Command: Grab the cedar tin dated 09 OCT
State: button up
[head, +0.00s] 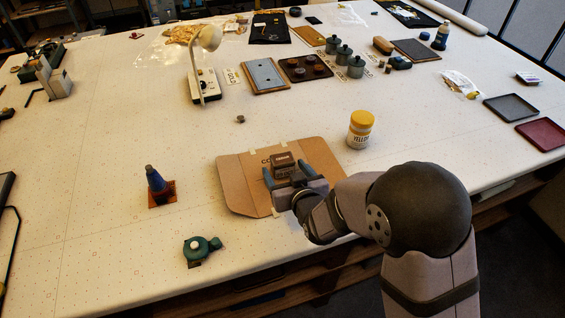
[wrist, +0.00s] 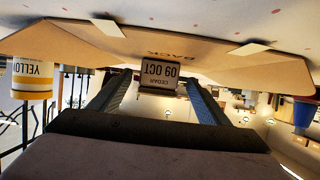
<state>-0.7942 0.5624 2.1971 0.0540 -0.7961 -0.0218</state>
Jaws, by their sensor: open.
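The cedar tin is a small brown box (head: 283,160) on the flat cardboard sheet (head: 238,187) in the head view. In the wrist view, which is upside down, its pale label (wrist: 159,72) reads CEDAR 09 OCT. My gripper (head: 285,168) is open, with its blue fingers pointing toward the tin from the front. In the wrist view the tin shows between the tips of my gripper (wrist: 158,84), with a narrow gap on each side. I cannot tell how far the fingertips reach along the tin's sides. My gripper partly hides its front in the head view.
A yellow-capped jar (head: 360,131) stands just right of the cardboard. A blue cone on a rust base (head: 157,184) and a green round-bodied object (head: 200,248) stand to the left. A lamp (head: 203,75), trays and grey-green canisters (head: 344,55) are farther back. The table's left middle is mostly clear.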

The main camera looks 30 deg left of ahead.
aim_at(285, 168)
jog(key=shift+p+x, duration=0.5)
jog(key=shift+x, duration=1.25)
jog(key=shift+r, duration=0.1)
jog(key=c, duration=1.2)
jog(key=shift+r, duration=0.1)
jog(key=shift+r+b, duration=1)
jog(key=shift+r, duration=3.95)
